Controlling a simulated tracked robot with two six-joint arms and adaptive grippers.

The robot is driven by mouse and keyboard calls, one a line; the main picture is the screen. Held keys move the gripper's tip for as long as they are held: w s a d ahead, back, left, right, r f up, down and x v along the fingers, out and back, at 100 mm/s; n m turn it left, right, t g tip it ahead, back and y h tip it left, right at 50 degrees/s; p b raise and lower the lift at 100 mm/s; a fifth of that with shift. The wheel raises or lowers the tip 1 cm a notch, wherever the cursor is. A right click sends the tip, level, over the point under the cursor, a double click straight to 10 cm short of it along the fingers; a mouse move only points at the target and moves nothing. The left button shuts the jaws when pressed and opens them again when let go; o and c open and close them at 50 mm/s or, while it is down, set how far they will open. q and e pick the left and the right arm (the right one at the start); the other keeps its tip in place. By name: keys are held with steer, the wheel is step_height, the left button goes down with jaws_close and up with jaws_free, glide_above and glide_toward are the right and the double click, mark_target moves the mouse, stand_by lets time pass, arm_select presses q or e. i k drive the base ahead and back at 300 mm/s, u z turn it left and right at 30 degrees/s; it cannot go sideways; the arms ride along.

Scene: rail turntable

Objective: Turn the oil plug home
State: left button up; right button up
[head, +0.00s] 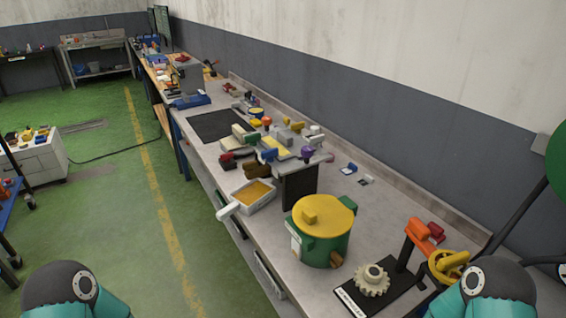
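A round green housing (322,240) with a yellow lid (324,213) stands on the bench at centre right. A raised yellow block (311,215) sits on the lid. A small brown-orange stub (335,261) sticks out low on the housing's front right side. It may be the oil plug, but I cannot tell how far in it sits. A white label is on the housing's left side. My teal arm parts show at the bottom left and bottom right corners. Neither gripper is in view, and nothing of mine touches the housing.
A white handled tray (261,206) with amber content lies left of the housing. A dark board (389,294) with a cream gear (372,279), an orange-red fixture (417,238) and a yellow handwheel (447,263) stand right. A crowded raised stand is behind.

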mark_target(249, 167)
steer(key=k, duration=0.45)
steer(key=u, duration=0.45)
steer(key=i, duration=1.2)
steer(key=u, duration=0.45)
